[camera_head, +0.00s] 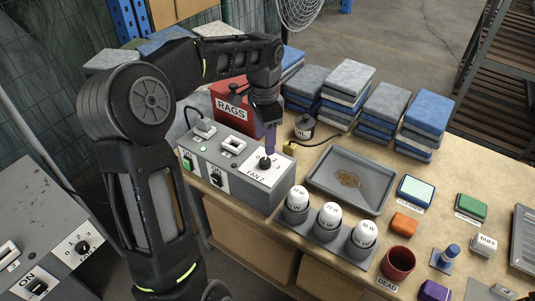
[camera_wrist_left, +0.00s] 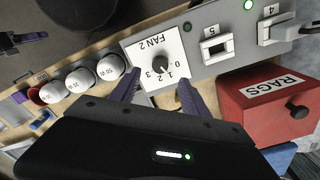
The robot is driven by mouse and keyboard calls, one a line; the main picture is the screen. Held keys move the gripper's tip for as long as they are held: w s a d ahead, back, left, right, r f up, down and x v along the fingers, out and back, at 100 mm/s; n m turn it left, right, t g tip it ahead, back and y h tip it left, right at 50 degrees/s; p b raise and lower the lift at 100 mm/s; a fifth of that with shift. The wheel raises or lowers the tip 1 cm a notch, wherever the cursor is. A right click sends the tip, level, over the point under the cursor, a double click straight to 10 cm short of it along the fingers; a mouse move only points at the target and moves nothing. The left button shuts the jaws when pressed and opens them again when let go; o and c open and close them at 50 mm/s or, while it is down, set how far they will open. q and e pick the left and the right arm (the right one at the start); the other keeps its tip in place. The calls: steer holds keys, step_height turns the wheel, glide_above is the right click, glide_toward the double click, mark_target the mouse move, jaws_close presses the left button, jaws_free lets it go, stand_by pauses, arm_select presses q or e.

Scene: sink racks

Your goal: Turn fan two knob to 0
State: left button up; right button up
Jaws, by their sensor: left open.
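The fan two knob (camera_wrist_left: 160,65) is a round black knob on a white plate marked FAN 2, with the numbers 0 to 3 around it. In the head view the knob (camera_head: 265,163) sits at the right end of the grey control box (camera_head: 213,174). Which number its pointer faces is too small to tell. My left gripper (camera_head: 269,146) is over the plate, pointing down. In the left wrist view its two purple fingers (camera_wrist_left: 158,77) are spread on either side of the knob, with nothing between them. Contact with the knob cannot be made out. My right gripper is not in view.
A red RAGS box (camera_head: 232,110) stands close behind the control box. Several white bulbs (camera_head: 329,214) stand in a holder at its right, before a grey tray (camera_head: 350,180). Folded cloth stacks (camera_head: 383,109) line the back. Another knob panel (camera_head: 83,247) is at lower left.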

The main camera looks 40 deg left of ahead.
mark_target(265, 160)
arm_select(q)
steer(key=shift+w+f+p, duration=0.1)
steer(key=shift+f+p, duration=0.2)
steer(key=shift+f, duration=3.65)
steer(key=shift+c, duration=0.2)
jaws_close()
